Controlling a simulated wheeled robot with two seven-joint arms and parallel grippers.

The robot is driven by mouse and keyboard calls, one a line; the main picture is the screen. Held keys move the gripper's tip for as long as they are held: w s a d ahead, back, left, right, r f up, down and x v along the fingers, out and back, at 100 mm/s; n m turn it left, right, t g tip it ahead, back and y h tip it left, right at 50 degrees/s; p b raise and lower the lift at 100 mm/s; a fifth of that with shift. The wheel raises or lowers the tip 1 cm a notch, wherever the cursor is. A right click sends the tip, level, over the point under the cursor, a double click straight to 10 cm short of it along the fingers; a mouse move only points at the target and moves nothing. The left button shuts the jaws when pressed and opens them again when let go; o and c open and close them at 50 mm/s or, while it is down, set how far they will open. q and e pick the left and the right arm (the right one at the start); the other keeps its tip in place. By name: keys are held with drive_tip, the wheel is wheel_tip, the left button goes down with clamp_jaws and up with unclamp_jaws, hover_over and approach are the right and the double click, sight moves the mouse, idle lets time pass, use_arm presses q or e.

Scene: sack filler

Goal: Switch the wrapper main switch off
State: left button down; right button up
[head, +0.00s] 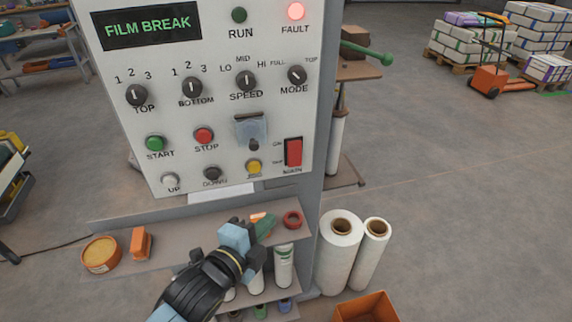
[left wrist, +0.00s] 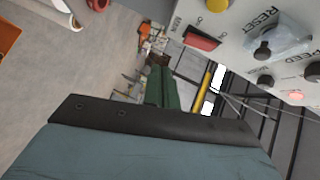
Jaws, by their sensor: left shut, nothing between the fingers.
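The wrapper main switch is a red rocker (head: 293,152) at the lower right of the grey control panel (head: 225,125), above a partly readable label. It also shows in the left wrist view as a red rocker (left wrist: 201,38) near the top. Which way the rocker is pressed is hard to tell. My left gripper (head: 246,236) is shut and empty, below the panel and over the shelf, down and left of the switch and apart from it. My right gripper is in neither view.
A yellow button (head: 254,167) and a clear-covered RESET control (head: 250,131) sit left of the switch. The display (head: 152,27) reads FILM BREAK, and the FAULT lamp (head: 295,11) glows red. Below, a shelf (head: 185,232) holds small items. White film rolls (head: 341,250) stand at right.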

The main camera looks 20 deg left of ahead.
use_arm(q)
drive_tip(key=shift+m+t, duration=0.3)
drive_tip(key=r, duration=0.4)
drive_tip(key=shift+s+d+r, duration=0.15)
drive_tip(key=shift+s, duration=0.05)
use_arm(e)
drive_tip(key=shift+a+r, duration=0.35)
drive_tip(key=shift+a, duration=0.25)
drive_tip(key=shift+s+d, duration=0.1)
use_arm(q)
approach(294, 153)
drive_tip(key=w+d+f, duration=0.1)
drive_tip(key=d+f, duration=0.3)
drive_tip(key=w, duration=0.1)
drive_tip(key=w+a, duration=0.2)
drive_tip(key=w, duration=0.1)
drive_tip(key=shift+w+a+f+p, duration=0.1)
drive_tip(key=shift+a+f+p, duration=0.15)
drive_tip(key=shift+p, duration=0.15)
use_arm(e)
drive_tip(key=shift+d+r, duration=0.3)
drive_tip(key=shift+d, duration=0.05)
